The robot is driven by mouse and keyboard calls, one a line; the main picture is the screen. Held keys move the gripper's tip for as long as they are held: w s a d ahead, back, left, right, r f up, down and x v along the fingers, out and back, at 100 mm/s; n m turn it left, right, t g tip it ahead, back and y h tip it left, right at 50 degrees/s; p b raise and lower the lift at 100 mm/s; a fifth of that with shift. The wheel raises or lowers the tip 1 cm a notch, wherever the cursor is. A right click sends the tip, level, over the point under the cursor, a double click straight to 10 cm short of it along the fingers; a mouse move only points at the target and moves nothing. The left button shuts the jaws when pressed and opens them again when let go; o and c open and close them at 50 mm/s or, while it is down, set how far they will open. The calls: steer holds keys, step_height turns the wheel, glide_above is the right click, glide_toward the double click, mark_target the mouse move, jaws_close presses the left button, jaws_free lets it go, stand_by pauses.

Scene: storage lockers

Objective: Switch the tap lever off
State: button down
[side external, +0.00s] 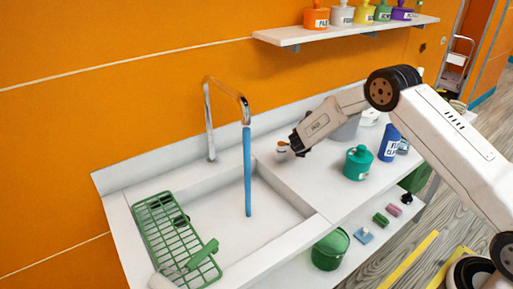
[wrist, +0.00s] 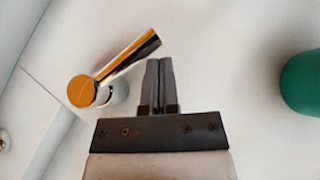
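The tap lever (wrist: 128,58) is a shiny metal handle on a round cap (wrist: 84,91), reflecting orange. In the wrist view it slants up and right from the cap. In the side view the lever unit (side external: 283,147) is small, on the counter right of the sink. A blue water stream (side external: 247,172) falls from the curved spout (side external: 228,87) into the sink. My gripper (wrist: 160,64) is shut, its two dark fingers together with nothing seen between them. My gripper (side external: 294,146) partly hides the lever's right side.
A green drying rack (side external: 175,240) lies across the sink's left side. Right of my gripper on the counter stand a teal jar (side external: 358,163), a blue bottle (side external: 389,145) and a grey container (side external: 345,131). A shelf (side external: 345,30) with several bottles is above.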

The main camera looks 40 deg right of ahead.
steer(key=shift+w+d, duration=0.55)
steer(key=shift+w, duration=0.15)
stand_by(0.5)
steer(key=shift+s+f, duration=0.15)
steer(key=shift+s, duration=0.55)
steer(key=shift+s+f, duration=0.1)
steer(key=shift+s, duration=0.55)
steer(key=s+a+r, duration=0.1)
steer(key=s+r, duration=0.5)
steer(key=s, duration=0.3)
steer(key=shift+r, duration=0.1)
